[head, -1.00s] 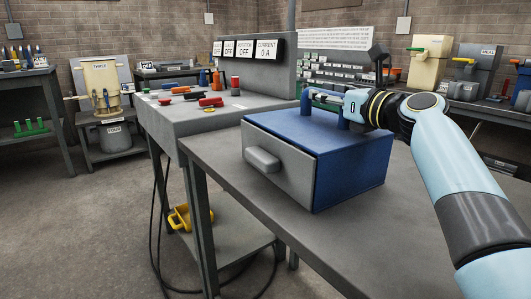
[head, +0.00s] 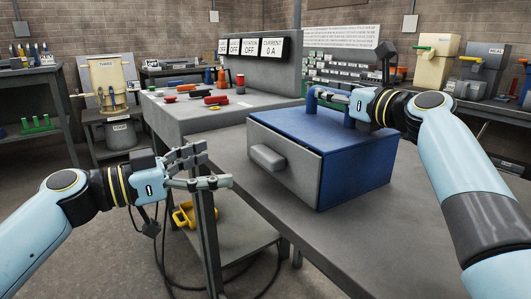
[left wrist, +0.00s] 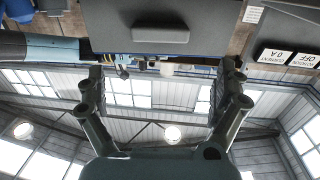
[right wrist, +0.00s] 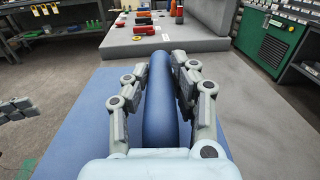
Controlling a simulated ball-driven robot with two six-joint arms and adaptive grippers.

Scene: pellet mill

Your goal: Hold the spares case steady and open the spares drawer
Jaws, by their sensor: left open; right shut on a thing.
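The spares case (head: 357,162) is a blue box on the grey bench, with the spares drawer (head: 292,177) as its grey front. The drawer looks shut and has a grey bar handle (head: 267,157). My right gripper (head: 320,95) is shut on the blue handle (right wrist: 160,110) on top of the case. My left gripper (head: 218,165) is open and empty, in front of and left of the drawer, apart from its handle. In the left wrist view the drawer handle (left wrist: 160,35) shows beyond the spread fingers (left wrist: 163,72).
The bench top (head: 300,237) is clear around the case. A control panel (head: 248,68) with red and orange items on its desk stands behind to the left. A yellow item (head: 182,215) lies on the lower shelf, with black cables hanging nearby.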

